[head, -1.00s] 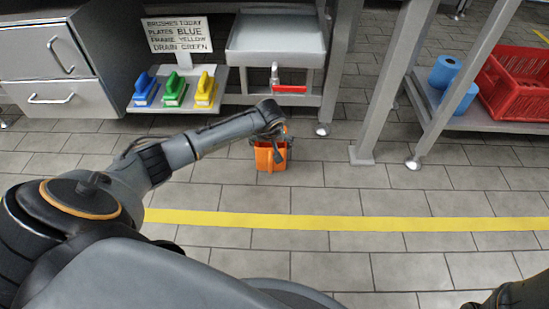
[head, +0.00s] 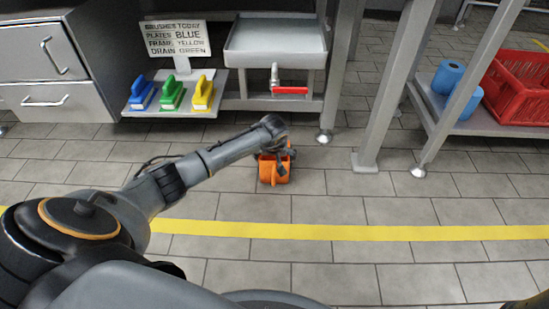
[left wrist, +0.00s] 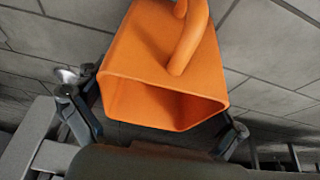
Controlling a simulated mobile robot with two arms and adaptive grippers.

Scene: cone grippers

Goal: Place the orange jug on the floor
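The orange jug (head: 275,173) is at the end of my left arm, low over the grey tiled floor, behind the yellow line. I cannot tell whether its base touches the floor. My left gripper (head: 277,150) is at the jug's upper part. In the left wrist view the jug (left wrist: 150,55) fills the middle, with its open mouth towards the camera and its handle at the top. The left gripper's fingers (left wrist: 158,122) lie against opposite sides of the jug, so it looks shut on it. My right gripper is not in view.
A yellow line (head: 350,232) crosses the floor, with clear tiles around it. Behind stand a sink (head: 276,42) with a red-handled tap, a shelf with blue, green and yellow brushes (head: 172,94), and a sign (head: 176,38). Table legs (head: 395,85) and a red crate (head: 520,95) are at right.

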